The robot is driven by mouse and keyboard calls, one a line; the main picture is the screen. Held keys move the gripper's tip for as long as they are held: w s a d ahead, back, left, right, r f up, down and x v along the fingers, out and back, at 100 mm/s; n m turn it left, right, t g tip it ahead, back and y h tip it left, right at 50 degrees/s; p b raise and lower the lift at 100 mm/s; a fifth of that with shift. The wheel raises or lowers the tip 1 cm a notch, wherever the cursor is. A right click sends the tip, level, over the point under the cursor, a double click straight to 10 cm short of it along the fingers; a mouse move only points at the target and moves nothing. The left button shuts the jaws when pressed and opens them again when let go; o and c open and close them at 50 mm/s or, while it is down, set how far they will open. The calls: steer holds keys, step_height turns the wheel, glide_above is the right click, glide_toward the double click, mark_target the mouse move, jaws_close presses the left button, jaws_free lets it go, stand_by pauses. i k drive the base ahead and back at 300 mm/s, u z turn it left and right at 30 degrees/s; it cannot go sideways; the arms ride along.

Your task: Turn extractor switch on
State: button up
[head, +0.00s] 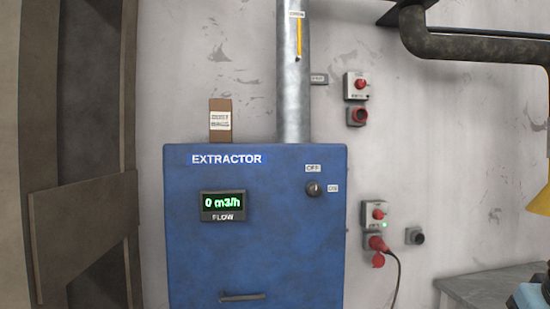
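The extractor (255,265) is a blue cabinet labelled EXTRACTOR, standing against the wall in the head view. Its switch (314,189) is a small dark round knob on the upper right of the front. An OFF label (313,168) sits above the knob and an ON label (333,188) to its right. The knob is too small to tell for certain which label it points at. The flow display (223,202) reads 0 m3/h in green. My gripper is not in view.
A grey pipe (291,100) rises from the cabinet top. Right of the cabinet are wall boxes with red knobs (361,84) (378,213) and a red plug (377,243) with a hanging cable. A grey bench (480,288) stands lower right; brown panels (85,240) stand left.

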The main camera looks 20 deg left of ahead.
mark_target(313, 189)
steer(key=u, duration=0.65)
steer(key=k, duration=1.1)
steer(key=u, duration=0.2)
steer(key=i, duration=1)
steer(key=z, duration=0.05)
